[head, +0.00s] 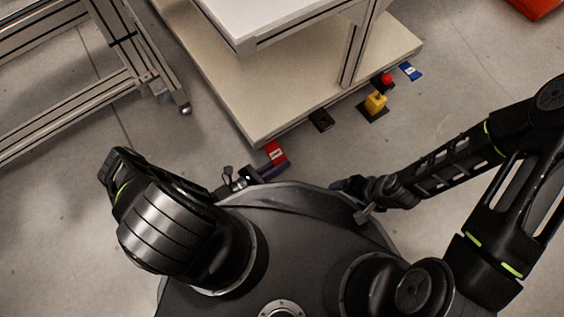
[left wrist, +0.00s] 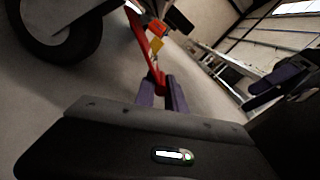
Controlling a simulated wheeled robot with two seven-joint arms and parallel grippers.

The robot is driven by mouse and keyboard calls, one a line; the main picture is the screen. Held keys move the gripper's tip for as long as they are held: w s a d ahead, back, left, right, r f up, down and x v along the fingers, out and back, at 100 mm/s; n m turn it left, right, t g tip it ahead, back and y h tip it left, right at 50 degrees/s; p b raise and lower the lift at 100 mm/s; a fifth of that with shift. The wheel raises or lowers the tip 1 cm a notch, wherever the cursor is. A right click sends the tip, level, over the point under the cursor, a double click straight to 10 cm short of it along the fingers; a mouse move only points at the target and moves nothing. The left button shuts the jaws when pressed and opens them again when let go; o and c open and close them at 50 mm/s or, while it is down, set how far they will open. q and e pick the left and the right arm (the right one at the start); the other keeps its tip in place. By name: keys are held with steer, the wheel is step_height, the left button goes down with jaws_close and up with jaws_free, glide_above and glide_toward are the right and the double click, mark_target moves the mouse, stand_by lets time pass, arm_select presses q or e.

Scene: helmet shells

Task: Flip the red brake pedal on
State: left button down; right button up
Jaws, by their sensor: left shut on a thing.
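The red brake pedal (head: 275,152) is on the floor at the front edge of the low beige platform, with a pale label on its top. My left gripper (head: 270,172) reaches it from the near side. In the left wrist view the purple fingers (left wrist: 161,95) are shut on the near end of the red pedal (left wrist: 143,45), which stretches away from them. My right gripper (head: 346,184) is low beside my base, clear of the pedal; its fingertips are too small and dark to read.
Along the platform (head: 285,90) edge are a small black block (head: 320,120), a yellow block on a dark base (head: 376,103), a red button (head: 386,79) and a blue pedal (head: 411,71). A metal frame (head: 85,95) stands at left. Floor between is clear.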

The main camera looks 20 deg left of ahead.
arm_select(q)
steer(key=shift+w+a, duration=0.25)
steer(key=shift+a, duration=0.25)
steer(key=c, duration=1.6)
jaws_free()
steer(key=shift+r, duration=0.1)
steer(key=shift+c, duration=0.2)
steer(key=shift+o, duration=1.3)
steer(key=shift+s+d, duration=0.1)
steer(key=shift+d, duration=0.05)
steer(key=shift+s+d, duration=0.1)
steer(key=shift+d, duration=0.05)
